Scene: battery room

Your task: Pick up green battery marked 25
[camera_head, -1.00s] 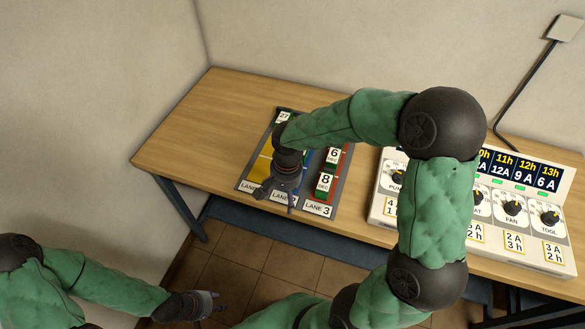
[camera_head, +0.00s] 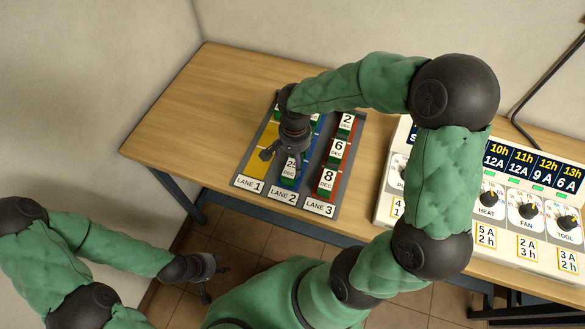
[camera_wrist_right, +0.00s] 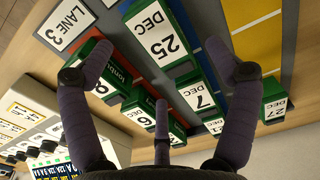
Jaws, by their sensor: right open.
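The green battery marked 25 DEC (camera_head: 291,168) stands in lane 2 near the front of the lane board, partly hidden by my right gripper. In the right wrist view its white label (camera_wrist_right: 162,33) shows at the top, ahead of the fingers. My right gripper (camera_head: 284,158) is over lane 2 beside it. Its fingers (camera_wrist_right: 164,64) are spread in the wrist view, with nothing between them held. My left gripper (camera_head: 214,276) hangs low in front of the table over the floor, fingers apart and empty.
Lane 3 holds green batteries marked 8 (camera_head: 327,181), 6 (camera_head: 338,151) and 2 (camera_head: 347,121), close by. Batteries marked 7 (camera_wrist_right: 198,96) and 27 (camera_wrist_right: 274,109) show in the wrist view. A control panel (camera_head: 500,212) stands to the right. The table's left part (camera_head: 190,120) is clear.

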